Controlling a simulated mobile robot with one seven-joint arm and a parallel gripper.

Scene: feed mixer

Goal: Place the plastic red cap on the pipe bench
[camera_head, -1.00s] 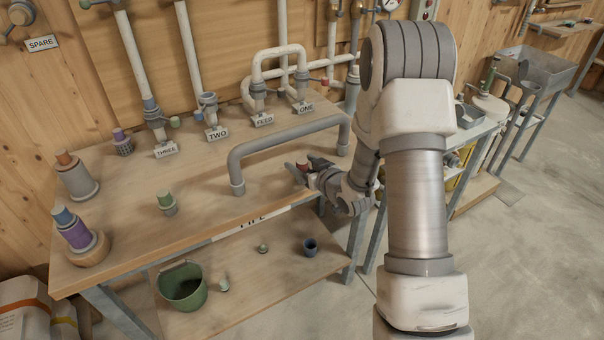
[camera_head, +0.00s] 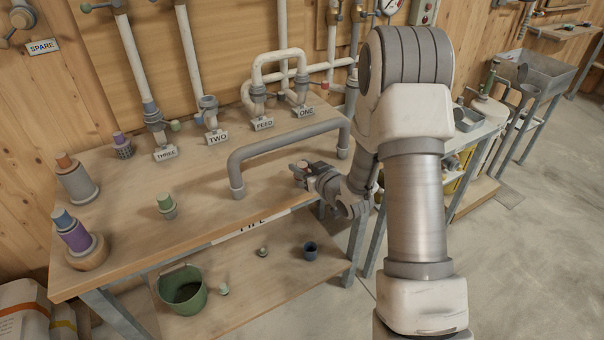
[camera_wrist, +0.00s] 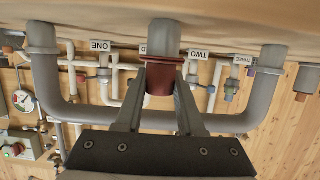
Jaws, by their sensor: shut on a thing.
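The red cap (camera_wrist: 160,77) is between the two fingers of my gripper (camera_wrist: 161,72) in the wrist view, which shows the scene upside down. My gripper is shut on it. A grey cylindrical stub (camera_wrist: 166,38) adjoins the cap on the side toward the bench top; the cap looks seated on it. In the head view my gripper (camera_head: 302,170) is low over the front right of the pipe bench (camera_head: 120,215), and only a little of the red cap (camera_head: 304,164) shows. The bench's front label is partly readable.
A grey U-shaped pipe (camera_head: 285,145) stands just behind my gripper. Capped fittings, including a green-capped one (camera_head: 166,205) and a purple-blue one (camera_head: 75,232), stand to the left. Labelled pipes line the back. A green bucket (camera_head: 183,290) is on the lower shelf.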

